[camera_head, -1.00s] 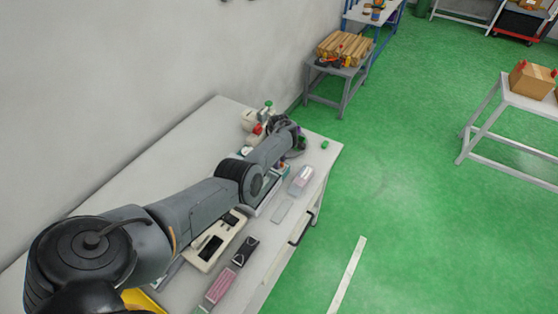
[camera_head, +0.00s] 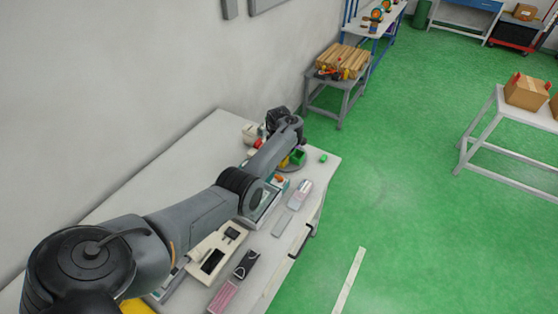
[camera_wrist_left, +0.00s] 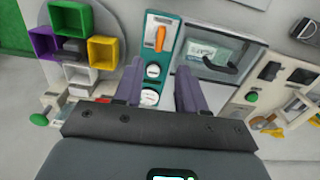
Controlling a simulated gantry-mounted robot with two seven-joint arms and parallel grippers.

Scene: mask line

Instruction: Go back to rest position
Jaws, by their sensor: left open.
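My left arm (camera_head: 190,210) reaches in from the lower left over the white table (camera_head: 140,172). Its wrist end is near the far end of the table, and its fingers are hard to make out there. In the left wrist view my left gripper (camera_wrist_left: 160,88) is open, with nothing between its two purple-grey fingers. Below the fingers is a teal panel (camera_wrist_left: 153,55) with an orange handle (camera_wrist_left: 160,38) and round white dials. My right gripper is in neither view.
Coloured square bins (camera_wrist_left: 103,52) stand beside the teal panel, with a clear-lidded case (camera_wrist_left: 218,58) on its other side. A pale device (camera_head: 213,252) and a pink pack (camera_head: 223,297) lie nearer.

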